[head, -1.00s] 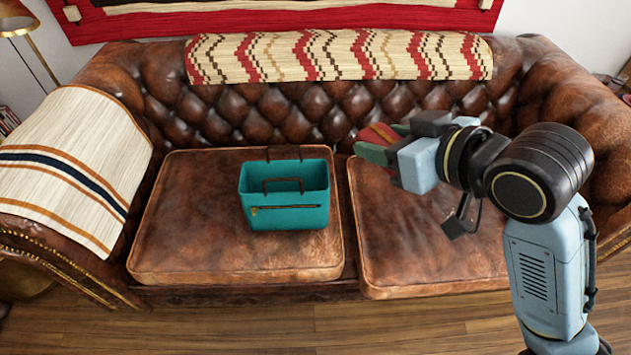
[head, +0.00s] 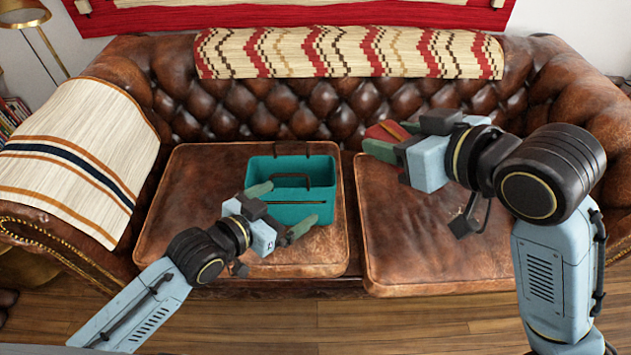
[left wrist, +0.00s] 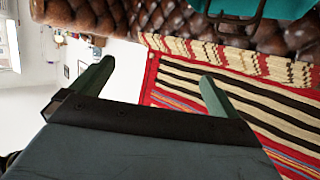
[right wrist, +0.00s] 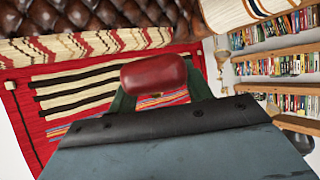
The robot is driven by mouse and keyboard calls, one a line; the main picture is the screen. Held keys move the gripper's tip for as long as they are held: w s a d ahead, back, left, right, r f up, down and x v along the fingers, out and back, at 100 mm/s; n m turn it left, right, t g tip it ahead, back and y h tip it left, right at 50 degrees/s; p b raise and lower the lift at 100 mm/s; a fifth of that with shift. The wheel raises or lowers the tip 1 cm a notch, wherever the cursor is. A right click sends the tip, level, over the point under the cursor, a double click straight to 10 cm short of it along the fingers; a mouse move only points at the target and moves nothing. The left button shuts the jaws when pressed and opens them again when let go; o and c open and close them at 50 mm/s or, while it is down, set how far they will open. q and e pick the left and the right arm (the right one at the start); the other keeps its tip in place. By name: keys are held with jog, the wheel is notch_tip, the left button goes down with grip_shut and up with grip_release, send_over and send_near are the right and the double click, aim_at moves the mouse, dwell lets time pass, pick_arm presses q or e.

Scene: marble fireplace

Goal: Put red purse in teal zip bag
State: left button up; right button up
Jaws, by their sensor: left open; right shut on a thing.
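The teal zip bag (head: 326,168) stands upright and open on the left seat cushion, with dark handles and a zip on its front. Its edge and a handle show at the top of the left wrist view (left wrist: 262,8). My left gripper (head: 289,208) is open and empty in front of the bag, its fingers overlapping the bag's front in the head view. My right gripper (head: 372,142) is shut on the red purse (right wrist: 154,74) above the right cushion, to the right of the bag. In the head view the purse (head: 386,132) is partly hidden by the gripper.
The brown leather sofa has a left cushion (head: 190,200) and a right cushion (head: 420,255); the right one is bare. A striped throw (head: 75,160) covers the left armrest. A patterned blanket (head: 345,52) lies over the backrest. A lamp (head: 22,14) stands at far left.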

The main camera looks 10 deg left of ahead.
pick_arm(q)
jog(key=s+d+r+m+h, duration=0.25)
jog(key=s+d+r, duration=0.2)
jog(key=r, duration=0.45)
jog(key=s+d+r+m+h, duration=0.1)
jog(key=s+d+r+h, duration=0.3)
jog(key=r, duration=0.6)
jog(key=shift+g, duration=0.4)
jog(key=x, duration=1)
jog(key=shift+w+d+f, duration=0.25)
jog(key=shift+w, duration=0.05)
jog(key=c, duration=0.9)
jog(key=shift+c, duration=0.7)
pick_arm(e)
jog(key=o, duration=1.1)
jog(key=shift+c, duration=0.2)
